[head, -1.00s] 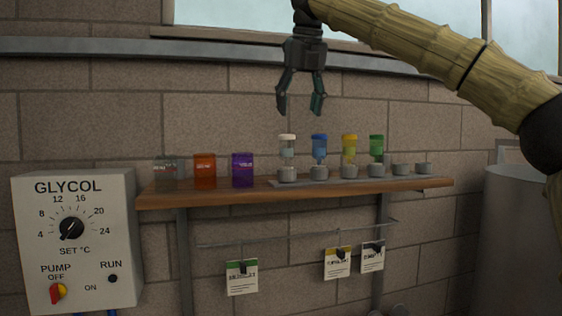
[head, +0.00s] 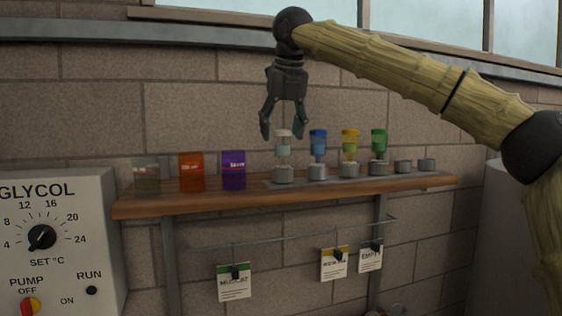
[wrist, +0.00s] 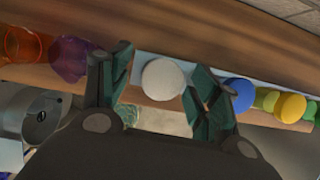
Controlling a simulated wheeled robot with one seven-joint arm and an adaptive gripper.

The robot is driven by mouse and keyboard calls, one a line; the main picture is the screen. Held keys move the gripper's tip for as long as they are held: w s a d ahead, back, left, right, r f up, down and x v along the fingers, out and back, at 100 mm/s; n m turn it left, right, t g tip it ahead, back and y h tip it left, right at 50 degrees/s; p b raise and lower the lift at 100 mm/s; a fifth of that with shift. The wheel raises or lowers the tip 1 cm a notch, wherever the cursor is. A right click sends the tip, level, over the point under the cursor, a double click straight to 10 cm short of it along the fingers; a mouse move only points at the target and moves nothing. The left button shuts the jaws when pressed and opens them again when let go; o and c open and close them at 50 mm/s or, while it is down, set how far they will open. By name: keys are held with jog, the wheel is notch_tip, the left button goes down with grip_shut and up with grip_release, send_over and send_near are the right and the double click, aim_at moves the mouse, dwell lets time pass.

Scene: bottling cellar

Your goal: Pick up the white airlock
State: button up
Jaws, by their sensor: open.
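The white airlock (head: 283,146) stands upright in a grey holder at the left end of a row on the wooden shelf. Its round white cap also shows in the wrist view (wrist: 163,79), between the two fingers. My gripper (head: 283,136) points down over it, with its fingertips level with the white cap or slightly in front of it. The gripper also shows in the wrist view (wrist: 158,82), open, with one finger on each side of the cap. I see no contact with the cap.
Blue (head: 318,143), yellow (head: 350,142) and green (head: 379,142) airlocks stand to the right, then empty grey holders (head: 403,166). Purple (head: 234,170), orange (head: 192,172) and clear (head: 146,174) jars stand to the left on the wooden shelf (head: 200,204). A glycol control box (head: 60,205) is at lower left.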

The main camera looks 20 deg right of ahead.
aim_at(283, 159)
jog(key=shift+d+f+p, duration=0.1)
jog(key=shift+f+p, duration=0.05)
jog(key=shift+p, duration=0.25)
jog(key=shift+s+d+f+p, duration=0.2)
jog(key=shift+s+f+p, duration=0.2)
jog(key=shift+f+p, duration=0.25)
jog(key=shift+f, duration=0.3)
jog(key=shift+w+a+f+p, duration=0.15)
jog(key=shift+w+f+p, duration=0.15)
jog(key=shift+w+f, duration=0.55)
jog(key=shift+s+r, duration=0.2)
jog(key=shift+s, duration=0.15)
jog(key=shift+c, duration=0.6)
jog(key=shift+s, duration=0.1)
jog(key=c, duration=1)
